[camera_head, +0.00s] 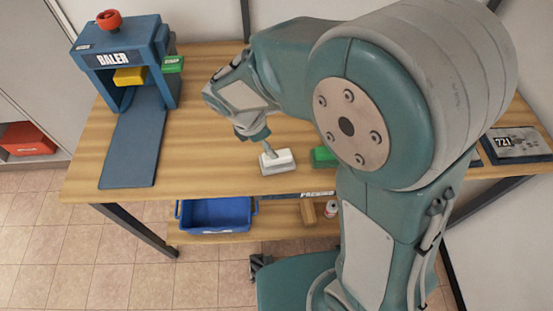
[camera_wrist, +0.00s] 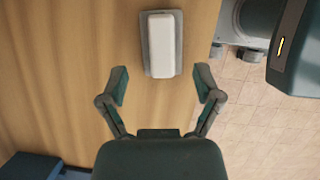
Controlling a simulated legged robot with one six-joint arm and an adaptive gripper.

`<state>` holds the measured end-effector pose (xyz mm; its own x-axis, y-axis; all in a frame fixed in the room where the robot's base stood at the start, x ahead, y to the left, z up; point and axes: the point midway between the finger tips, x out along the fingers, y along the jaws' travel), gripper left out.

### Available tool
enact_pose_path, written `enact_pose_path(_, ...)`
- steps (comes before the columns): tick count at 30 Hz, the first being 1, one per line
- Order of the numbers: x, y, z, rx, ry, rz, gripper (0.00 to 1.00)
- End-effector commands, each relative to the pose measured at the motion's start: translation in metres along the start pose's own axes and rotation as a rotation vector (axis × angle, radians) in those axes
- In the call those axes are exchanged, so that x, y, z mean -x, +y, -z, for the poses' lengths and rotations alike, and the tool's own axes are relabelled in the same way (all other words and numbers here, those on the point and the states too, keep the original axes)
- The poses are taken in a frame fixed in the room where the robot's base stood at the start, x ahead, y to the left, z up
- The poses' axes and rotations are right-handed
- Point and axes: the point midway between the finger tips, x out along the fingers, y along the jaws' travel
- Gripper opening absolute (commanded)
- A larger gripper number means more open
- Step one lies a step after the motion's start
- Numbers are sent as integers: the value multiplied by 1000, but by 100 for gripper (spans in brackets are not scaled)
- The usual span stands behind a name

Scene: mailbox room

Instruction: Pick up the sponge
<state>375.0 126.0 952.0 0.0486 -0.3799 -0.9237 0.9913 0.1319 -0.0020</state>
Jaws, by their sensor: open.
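A white block with a grey lower layer, which looks like the sponge (camera_head: 277,158), lies on the wooden table near its front edge. In the wrist view the sponge (camera_wrist: 161,44) is at the top centre, its long side running up the picture. My gripper (camera_wrist: 162,85) is open and empty. Its two fingers stand wide apart, and the sponge appears beyond the fingertips, roughly centred between them. I cannot tell the exact height gap.
A green block (camera_head: 323,157) lies right of the sponge, partly behind my arm. A blue baler (camera_head: 118,60) with a blue mat (camera_head: 133,148) stands at the left. A blue bin (camera_head: 215,216) and a can (camera_head: 331,209) are on the lower shelf. A dark panel (camera_head: 517,143) lies at right.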

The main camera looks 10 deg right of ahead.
Motion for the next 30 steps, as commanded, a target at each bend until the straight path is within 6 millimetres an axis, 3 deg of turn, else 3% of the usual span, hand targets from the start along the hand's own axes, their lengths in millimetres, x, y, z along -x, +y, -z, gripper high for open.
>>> enact_pose_path(15, -60, -1, 7, -1, -1, 2, 83)
enact_pose_path(23, -63, -1, 7, -2, 1, -1, 83)
enact_pose_path(24, -63, -1, 7, -2, 1, -1, 74)
enact_pose_path(29, -63, -1, 8, -1, 0, 0, 3)
enact_pose_path(30, -63, -1, 8, -1, 0, 0, 0)
